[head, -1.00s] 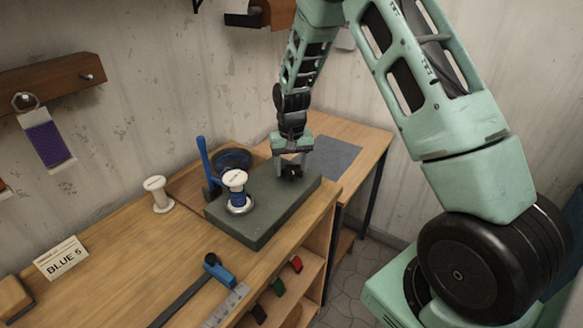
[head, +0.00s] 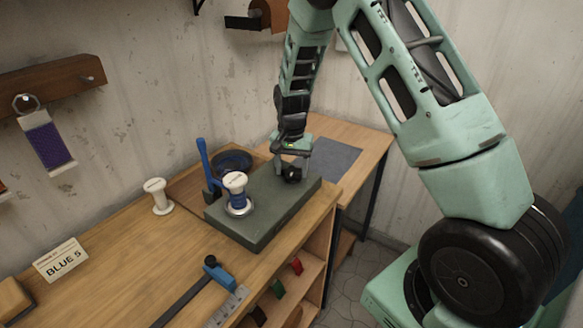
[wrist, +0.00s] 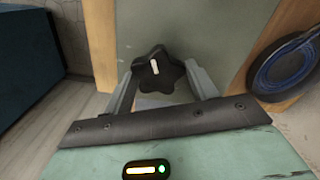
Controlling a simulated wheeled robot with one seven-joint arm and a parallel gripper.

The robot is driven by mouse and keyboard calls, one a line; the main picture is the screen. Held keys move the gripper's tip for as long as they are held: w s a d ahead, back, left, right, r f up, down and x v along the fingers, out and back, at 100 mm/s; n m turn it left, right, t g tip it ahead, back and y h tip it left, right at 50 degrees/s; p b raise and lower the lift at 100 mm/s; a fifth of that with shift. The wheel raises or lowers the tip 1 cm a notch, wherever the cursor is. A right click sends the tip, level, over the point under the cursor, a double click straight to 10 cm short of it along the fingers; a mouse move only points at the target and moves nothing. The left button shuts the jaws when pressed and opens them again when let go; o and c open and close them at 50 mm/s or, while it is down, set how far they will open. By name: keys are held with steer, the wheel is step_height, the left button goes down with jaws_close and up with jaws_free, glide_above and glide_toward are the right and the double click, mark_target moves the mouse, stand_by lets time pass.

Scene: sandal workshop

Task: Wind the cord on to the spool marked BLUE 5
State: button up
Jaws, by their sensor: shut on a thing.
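A white spool (head: 236,190) with some blue cord wound around it stands upright on a metal disc on the grey-green winder block (head: 265,205). A blue coil of cord lies in a dark round dish (head: 233,157) behind the block; it also shows in the wrist view (wrist: 285,70). A black star-shaped knob (wrist: 158,73) with a white mark sits at the block's far end. My gripper (head: 292,173) is shut on this knob, its fingers on either side of it. The card marked BLUE 5 (head: 61,260) stands at the bench's left. The cord's run to the spool is too small to tell.
An upright blue lever (head: 204,165) stands beside the block, and an empty white spool (head: 158,196) stands left of it. A blue-headed tool (head: 217,272) and a ruler lie in front. A purple-wound card (head: 46,142) hangs on the wall.

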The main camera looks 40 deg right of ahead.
mark_target(292, 171)
steer(key=o, duration=1)
step_height(292, 171, up, 18)
steer(key=b, duration=0.3)
steer(key=shift+f, duration=0.25)
